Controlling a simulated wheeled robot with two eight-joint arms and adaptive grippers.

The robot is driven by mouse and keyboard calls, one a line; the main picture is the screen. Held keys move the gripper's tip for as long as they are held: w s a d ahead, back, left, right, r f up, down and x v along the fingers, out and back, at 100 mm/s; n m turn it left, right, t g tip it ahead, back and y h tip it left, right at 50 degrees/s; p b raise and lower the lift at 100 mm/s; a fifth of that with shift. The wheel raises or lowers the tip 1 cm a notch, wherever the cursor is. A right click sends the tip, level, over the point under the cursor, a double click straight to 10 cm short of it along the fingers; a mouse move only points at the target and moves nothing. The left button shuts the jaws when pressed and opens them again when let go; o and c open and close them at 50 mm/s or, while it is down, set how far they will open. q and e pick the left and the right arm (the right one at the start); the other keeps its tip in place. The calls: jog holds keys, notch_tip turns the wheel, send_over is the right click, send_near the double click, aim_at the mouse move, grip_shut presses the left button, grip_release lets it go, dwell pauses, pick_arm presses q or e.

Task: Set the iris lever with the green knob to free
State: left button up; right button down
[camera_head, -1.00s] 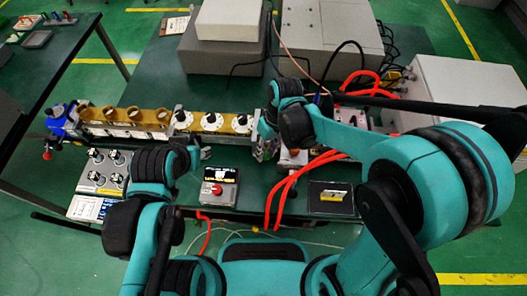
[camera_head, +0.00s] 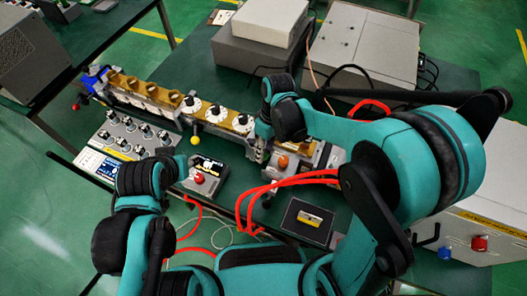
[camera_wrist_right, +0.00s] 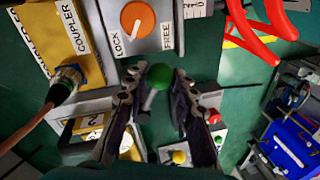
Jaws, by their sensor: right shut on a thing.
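In the right wrist view the green knob (camera_wrist_right: 161,78) stands on a short grey stem between the two fingers of my right gripper (camera_wrist_right: 159,88), which is shut on it. In the head view the orange dial (camera_head: 283,162) shows beside my right gripper (camera_head: 260,151), and the green knob is hidden there. My left arm is in the head view, but its fingers cannot be seen.
A row of brass-coloured units with white dials (camera_head: 190,104) lies left of my right gripper. A lever with a yellow ball (camera_head: 195,140) and a box with a red button (camera_head: 199,178) stand nearby. Red hoses (camera_head: 270,186) run just in front. Grey cabinets (camera_head: 365,45) stand behind.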

dwell(0.4)
jog(key=c, duration=1.2)
grip_release()
jog(key=r, duration=0.4)
jog(key=w+d+r, duration=0.1)
jog(key=r, duration=0.6)
jog(key=shift+w+d+r, duration=0.35)
jog(key=shift+r, duration=0.05)
jog(key=s+d+m+t, duration=0.3)
jog(key=d, duration=0.1)
jog(key=s+d+m+t+h, duration=0.1)
jog(key=s+d+m+t, duration=0.2)
jog(key=d, duration=0.1)
jog(key=s+d+f+m+t, duration=0.1)
jog(key=s+d+m+t, duration=0.1)
jog(key=d, duration=0.2)
jog(key=shift+s+f+m+t+h, duration=0.1)
jog(key=shift+s+m+t+h, duration=0.2)
jog(key=shift+s+m+t, duration=0.1)
